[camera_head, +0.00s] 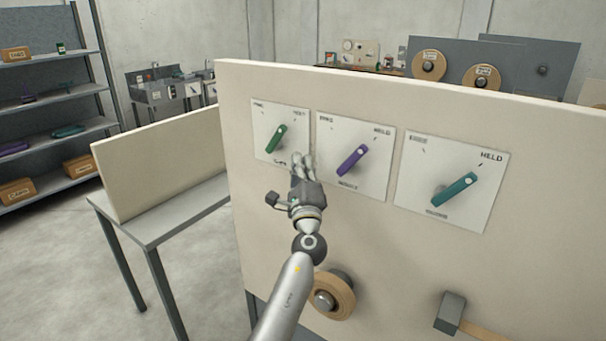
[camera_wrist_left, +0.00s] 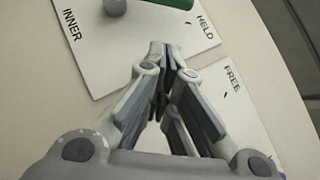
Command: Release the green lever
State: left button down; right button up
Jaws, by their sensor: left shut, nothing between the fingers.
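The green lever (camera_head: 268,145) is on the leftmost white plate (camera_head: 262,114) of the upright cream panel. It slants from lower left to upper right, with a pale dot near its upper end. My left gripper (camera_head: 301,158) is shut and empty, just right of and below this lever, near the gap between the left and middle plates. In the left wrist view its fingertips (camera_wrist_left: 166,48) are together over the plate with the words INNER and HELD. Only part of the green lever (camera_wrist_left: 165,4) shows there, at the top edge. I see no contact between them. My right gripper is not in view.
A purple lever (camera_head: 352,160) is close to the right of my left gripper, and a teal lever (camera_head: 455,190) is farther right. A tan roll (camera_head: 335,296) and a grey block (camera_head: 450,312) stick out lower on the cream panel (camera_head: 390,255). A grey bench (camera_head: 185,213) stands at left.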

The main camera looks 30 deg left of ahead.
aim_at(276, 139)
pick_arm(q)
jog(key=a+r+p, duration=0.1)
jog(key=a, duration=0.1)
jog(key=w+a+r+p, duration=0.1)
jog(key=a+r, duration=0.1)
jog(key=shift+w, duration=0.2)
dwell(0.3)
